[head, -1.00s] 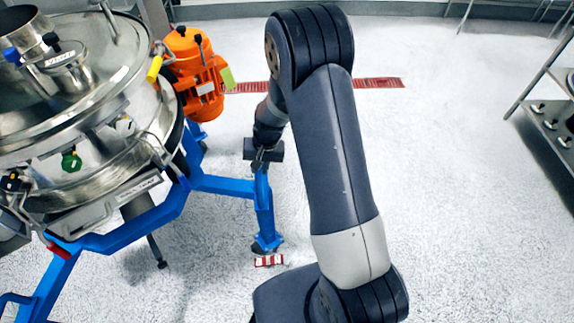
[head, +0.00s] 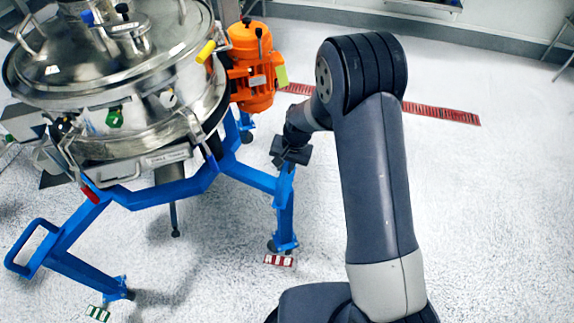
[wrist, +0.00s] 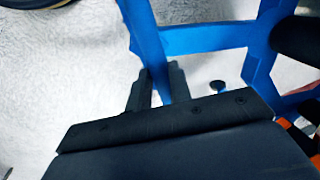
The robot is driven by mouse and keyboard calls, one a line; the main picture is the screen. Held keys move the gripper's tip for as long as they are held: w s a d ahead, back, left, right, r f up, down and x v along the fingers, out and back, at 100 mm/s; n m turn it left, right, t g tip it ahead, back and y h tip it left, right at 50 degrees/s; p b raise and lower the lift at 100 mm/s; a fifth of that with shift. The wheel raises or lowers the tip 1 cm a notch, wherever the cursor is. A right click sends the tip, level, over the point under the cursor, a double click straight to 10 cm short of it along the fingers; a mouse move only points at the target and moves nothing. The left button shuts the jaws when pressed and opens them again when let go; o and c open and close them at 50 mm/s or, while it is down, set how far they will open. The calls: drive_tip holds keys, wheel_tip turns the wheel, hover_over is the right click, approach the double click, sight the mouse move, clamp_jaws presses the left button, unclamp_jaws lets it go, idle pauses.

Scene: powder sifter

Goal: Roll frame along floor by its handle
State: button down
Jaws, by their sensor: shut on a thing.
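The blue frame (head: 172,192) stands on casters in the left half of the head view and carries a steel sifter (head: 130,135). A blue loop handle (head: 35,246) sticks out at its left end. My gripper (head: 284,168) is at the frame's right end, above the right caster (head: 284,246). In the wrist view its two dark fingers (wrist: 160,88) are shut on a blue bar (wrist: 147,40) of the frame. More blue bars branch to the right there. In the head view, my gripper body hides part of the held bar.
An orange motor (head: 252,70) is mounted beside the sifter. A red floor grating (head: 430,111) runs behind my arm. The speckled floor (head: 480,220) to the right is clear. The wall (head: 340,15) and metal legs (head: 556,40) stand at the back.

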drive_tip(key=c, duration=1.3)
unclamp_jaws()
drive_tip(key=shift+d, duration=0.1)
drive_tip(key=shift+r, duration=0.1)
wheel_tip(320, 180, up, 10)
drive_tip(key=d, duration=0.2)
drive_tip(key=shift+s+r, duration=0.2)
